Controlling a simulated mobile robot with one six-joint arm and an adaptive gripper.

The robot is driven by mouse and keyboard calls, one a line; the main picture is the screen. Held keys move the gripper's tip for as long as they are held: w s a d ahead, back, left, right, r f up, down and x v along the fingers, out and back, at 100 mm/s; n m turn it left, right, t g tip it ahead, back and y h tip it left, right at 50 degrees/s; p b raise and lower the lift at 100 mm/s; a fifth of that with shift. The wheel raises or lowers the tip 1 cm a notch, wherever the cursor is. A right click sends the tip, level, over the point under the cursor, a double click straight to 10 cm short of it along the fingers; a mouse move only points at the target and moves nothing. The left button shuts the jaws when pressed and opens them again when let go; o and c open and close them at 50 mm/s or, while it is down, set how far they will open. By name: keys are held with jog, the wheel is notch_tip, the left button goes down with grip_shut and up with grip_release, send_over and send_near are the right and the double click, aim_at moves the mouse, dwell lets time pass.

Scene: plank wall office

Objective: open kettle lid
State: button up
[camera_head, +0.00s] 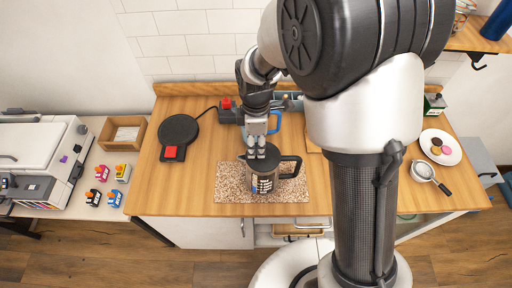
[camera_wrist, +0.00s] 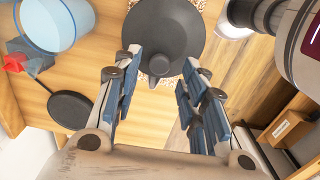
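The kettle (camera_head: 264,184) stands upright on a speckled mat (camera_head: 228,190), with its dark handle (camera_head: 291,166) to the right and its spout to the left. Its dark round lid (camera_head: 270,160) is on top and looks closed. In the wrist view, the lid (camera_wrist: 178,30) fills the top centre, and a small round knob (camera_wrist: 161,66) shows between the fingertips. My gripper (camera_head: 256,154) is directly above the lid, pointing down. In the wrist view, my gripper (camera_wrist: 160,68) is open, with a finger on each side of the knob. I cannot tell whether they touch it.
A black round base (camera_head: 179,130) with a red switch (camera_head: 171,153) lies left of the kettle. A blue pitcher (camera_wrist: 55,22) stands behind. A plate (camera_head: 440,147) and a strainer (camera_head: 424,171) are on the right.

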jog(key=shift+f, duration=1.35)
jog(key=shift+c, duration=0.3)
grip_shut()
